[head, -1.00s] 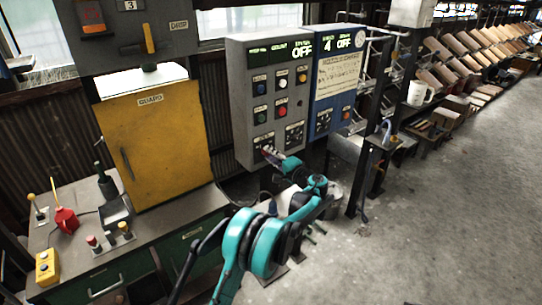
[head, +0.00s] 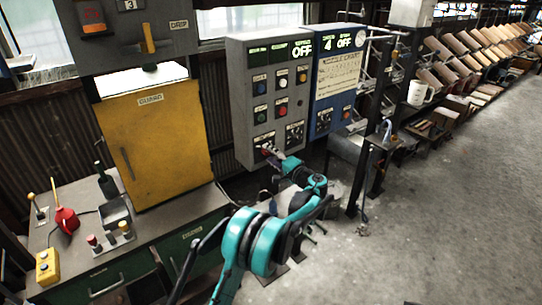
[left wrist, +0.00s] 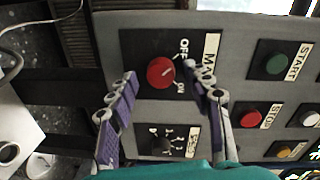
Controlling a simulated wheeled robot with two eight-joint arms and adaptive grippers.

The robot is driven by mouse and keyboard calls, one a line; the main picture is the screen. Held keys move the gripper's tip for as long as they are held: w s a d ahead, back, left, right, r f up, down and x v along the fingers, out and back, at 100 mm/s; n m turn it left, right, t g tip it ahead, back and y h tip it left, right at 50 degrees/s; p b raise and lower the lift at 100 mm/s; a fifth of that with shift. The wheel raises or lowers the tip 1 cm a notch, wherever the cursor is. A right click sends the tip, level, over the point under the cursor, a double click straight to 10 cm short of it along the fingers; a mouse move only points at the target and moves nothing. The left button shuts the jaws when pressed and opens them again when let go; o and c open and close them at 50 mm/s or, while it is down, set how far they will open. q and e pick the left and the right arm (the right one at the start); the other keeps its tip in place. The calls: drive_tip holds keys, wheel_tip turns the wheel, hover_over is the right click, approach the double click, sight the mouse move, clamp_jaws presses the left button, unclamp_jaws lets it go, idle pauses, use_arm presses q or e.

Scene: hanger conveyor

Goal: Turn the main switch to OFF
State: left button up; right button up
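The main switch is a round red knob (left wrist: 160,73) on a black plate on the grey control panel, with OFF and ON labels beside it. A pale mark on the knob points to the label side; I cannot tell which label it meets. In the left wrist view my left gripper (left wrist: 160,76) is open, with one fingertip on either side of the knob. I cannot tell whether the fingers touch it. In the head view the left gripper (head: 269,151) is at the lower left of the grey panel (head: 239,105) and mostly hides the knob. My right gripper is not in view.
A black selector (left wrist: 160,142) sits beside the main switch; green START (left wrist: 276,63) and red STOP (left wrist: 250,117) buttons are farther right. A blue panel (head: 327,122) adjoins the grey one. A yellow guard (head: 155,140) and bench with a red oil can (head: 66,220) stand left.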

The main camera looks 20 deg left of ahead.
use_arm(q)
drive_tip(key=v, duration=1.2)
drive_tip(key=s+a+r+n+g+h, duration=0.1)
drive_tip(key=s+a+g+h, duration=0.2)
drive_tip(key=s, duration=0.6)
drive_tip(key=s+a+r+n+g+h, duration=0.1)
drive_tip(key=s+a+r+h, duration=0.15)
drive_tip(key=s+a, duration=0.45)
drive_tip(key=s+d+f+n+h, duration=0.1)
drive_tip(key=s+d+f+h, duration=0.1)
drive_tip(key=s, duration=0.6)
drive_tip(key=s+d+f+n+h, duration=0.1)
drive_tip(key=s+d+f+h, duration=0.1)
drive_tip(key=s, duration=0.6)
drive_tip(key=s+d+f+n+h, duration=0.1)
drive_tip(key=s+d+f+h, duration=0.1)
drive_tip(key=s, duration=0.6)
drive_tip(key=shift+d+f+h, duration=0.2)
drive_tip(key=shift+f+h, duration=0.65)
drive_tip(key=shift+h, duration=0.3)
